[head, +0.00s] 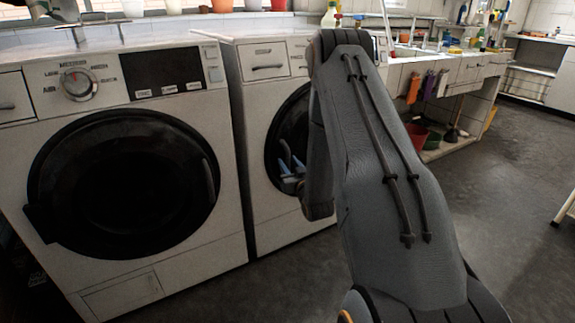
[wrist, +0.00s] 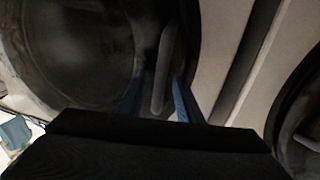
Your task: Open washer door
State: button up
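The left washer (head: 150,265) has a round black door (head: 120,185), which looks shut. Its dark curved handle (head: 209,182) is at the door's right edge. My gripper (head: 289,160) has blue fingers and shows to the right of that handle in the head view, in front of the second washer's door. In the wrist view my gripper (wrist: 160,88) is open, with the handle (wrist: 166,60) lined up between its two fingers. Distance to the handle is hard to tell, but the head view shows the fingers apart from it. The gripper's body hides the lower wrist view.
A second washer (head: 262,72) with a black door stands right of the first, with a narrow gap between them. A tiled sink counter (head: 465,68) is behind at the right. Pots (head: 133,8) stand on the sill. The grey floor (head: 520,190) at right is mostly clear.

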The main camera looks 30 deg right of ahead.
jog(key=shift+w, duration=0.5)
jog(key=shift+c, duration=0.2)
grip_shut()
jog(key=shift+s, duration=0.15)
